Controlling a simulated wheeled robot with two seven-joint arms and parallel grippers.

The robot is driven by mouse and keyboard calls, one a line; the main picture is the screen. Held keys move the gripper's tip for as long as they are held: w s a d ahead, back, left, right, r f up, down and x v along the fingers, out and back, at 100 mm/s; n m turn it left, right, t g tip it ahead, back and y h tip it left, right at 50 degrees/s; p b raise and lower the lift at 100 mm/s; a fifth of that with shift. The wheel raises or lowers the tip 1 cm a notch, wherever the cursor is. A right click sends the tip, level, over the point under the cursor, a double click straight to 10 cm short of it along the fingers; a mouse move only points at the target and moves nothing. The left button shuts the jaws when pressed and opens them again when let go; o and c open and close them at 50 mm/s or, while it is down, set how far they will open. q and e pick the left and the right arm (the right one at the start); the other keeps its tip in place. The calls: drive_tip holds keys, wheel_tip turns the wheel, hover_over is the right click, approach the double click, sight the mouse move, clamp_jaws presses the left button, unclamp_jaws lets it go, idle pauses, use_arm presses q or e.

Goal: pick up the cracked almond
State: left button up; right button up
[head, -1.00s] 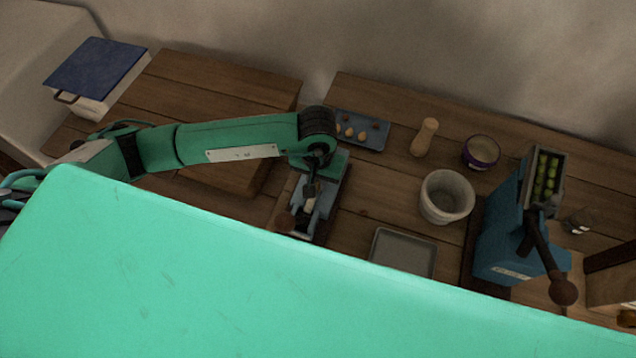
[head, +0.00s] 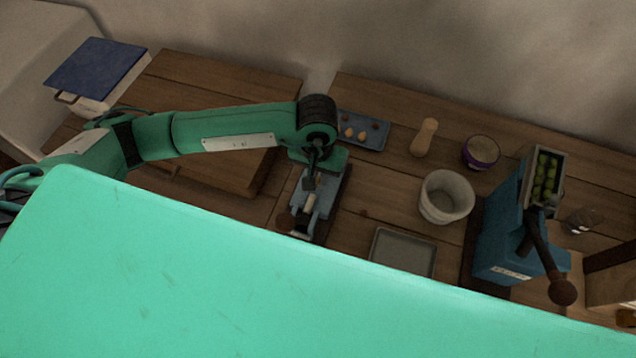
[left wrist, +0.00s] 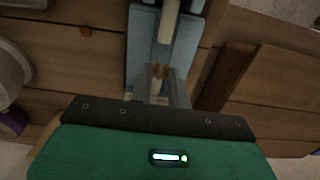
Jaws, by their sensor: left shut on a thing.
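My left gripper (head: 309,184) is over the grey-blue cracker (head: 327,220) on the wooden counter, pointing down. In the left wrist view its fingers (left wrist: 158,76) are shut on a small brown almond (left wrist: 160,70), mostly hidden between them. Whether it is cracked cannot be told. The cracker (left wrist: 146,48) with its pale rod lies just beyond and beneath the fingers. I cannot tell whether the almond still touches it. My right gripper is not in view.
A blue tray (head: 374,143) with several small nuts is behind the arm. A wooden peg (head: 425,137), purple-banded bowl (head: 481,152), white pot (head: 446,196), empty grey tray (head: 402,252) and blue cranked press (head: 505,240) stand to the right.

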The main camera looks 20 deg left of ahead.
use_arm(q)
drive_tip(key=shift+r+p, duration=0.5)
drive_tip(key=shift+r, duration=2.5)
